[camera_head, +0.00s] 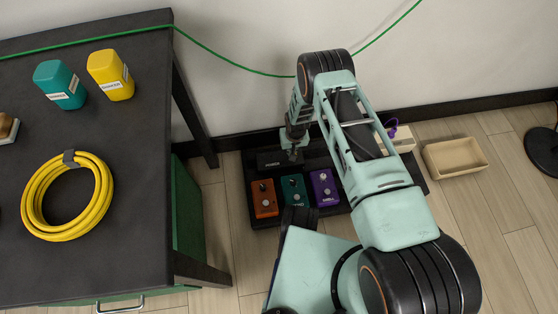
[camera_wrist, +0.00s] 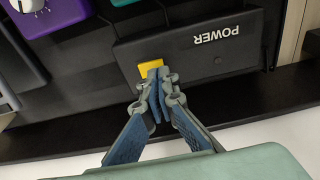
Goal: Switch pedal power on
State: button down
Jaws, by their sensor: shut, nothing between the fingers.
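The black power box (camera_head: 273,161) sits at the back of a dark pedalboard (camera_head: 238,188) on the floor, behind the pedals. In the wrist view the power box (camera_wrist: 190,50) shows the word POWER upside down and a small dark round spot near it. In the head view my gripper (camera_head: 292,152) is over the right part of the box.
Orange (camera_head: 264,200), teal (camera_head: 294,191) and purple (camera_head: 324,187) pedals stand in front of the box. A table (camera_head: 130,150) with a coiled yellow cable (camera_head: 33,205) is at left. A beige tray (camera_head: 455,158) lies at right. A wall is close behind.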

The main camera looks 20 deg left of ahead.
jog(key=shift+f, duration=0.75)
dwell(0.3)
jog(key=shift+r+p, duration=2.2)
jog(key=shift+r, duration=1.35)
jog(key=shift+f, duration=0.1)
